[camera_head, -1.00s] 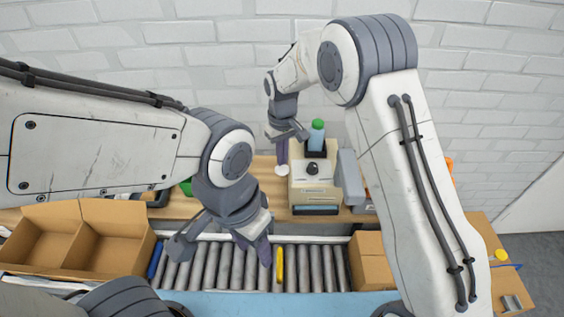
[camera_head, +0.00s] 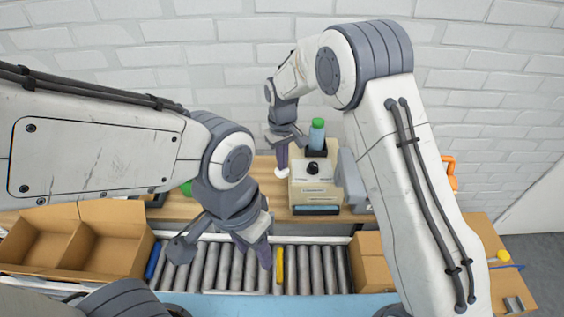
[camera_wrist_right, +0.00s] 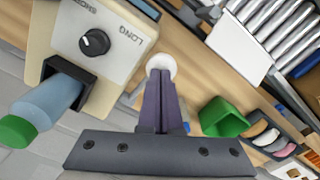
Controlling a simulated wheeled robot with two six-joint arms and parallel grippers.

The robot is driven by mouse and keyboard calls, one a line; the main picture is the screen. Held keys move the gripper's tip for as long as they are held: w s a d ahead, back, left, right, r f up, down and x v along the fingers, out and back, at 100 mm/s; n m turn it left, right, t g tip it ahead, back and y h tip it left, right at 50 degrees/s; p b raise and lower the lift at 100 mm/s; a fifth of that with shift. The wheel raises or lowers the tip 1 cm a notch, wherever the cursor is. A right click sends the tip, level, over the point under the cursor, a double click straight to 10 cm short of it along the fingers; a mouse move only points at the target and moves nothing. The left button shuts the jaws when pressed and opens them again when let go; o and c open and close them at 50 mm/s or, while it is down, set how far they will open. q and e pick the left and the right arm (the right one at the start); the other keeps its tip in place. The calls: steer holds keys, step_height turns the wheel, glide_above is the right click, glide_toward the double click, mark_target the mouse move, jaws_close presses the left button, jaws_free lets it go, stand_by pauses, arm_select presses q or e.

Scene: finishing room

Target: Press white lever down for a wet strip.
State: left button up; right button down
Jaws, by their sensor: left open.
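The white lever's round end (camera_head: 282,173) sticks out at the left side of a beige dispenser (camera_head: 315,184). The lever end also shows in the right wrist view (camera_wrist_right: 161,65), just past my fingertips. My right gripper (camera_head: 282,164) is shut and empty, its purple fingers pointing down over the lever end. The tips overlap it in the picture; I cannot tell whether they touch. A black dial (camera_wrist_right: 94,42) between SHORT and LONG markings sits on the dispenser's top. No strip is clearly visible. My left gripper (camera_head: 262,256) is open and empty above the roller conveyor.
A blue bottle with a green cap (camera_head: 317,134) stands in the dispenser's black holder. Rollers (camera_head: 312,270) run along the front. A green container (camera_wrist_right: 222,118) is near my right fingers.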

mark_target(282, 173)
steer(key=shift+f, duration=0.4)
steer(key=shift+s+f, duration=0.1)
steer(key=shift+s+f+b, duration=0.2)
steer(key=shift+f+b, duration=0.2)
steer(key=shift+f, duration=0.1)
stand_by(0.4)
steer(key=shift+s+f+b, duration=0.25)
steer(key=shift+f+b, duration=0.05)
steer(key=shift+f, duration=0.2)
steer(key=shift+s+f+b, duration=0.2)
steer(key=shift+f+b, duration=0.1)
steer(key=shift+f, duration=0.2)
stand_by(0.5)
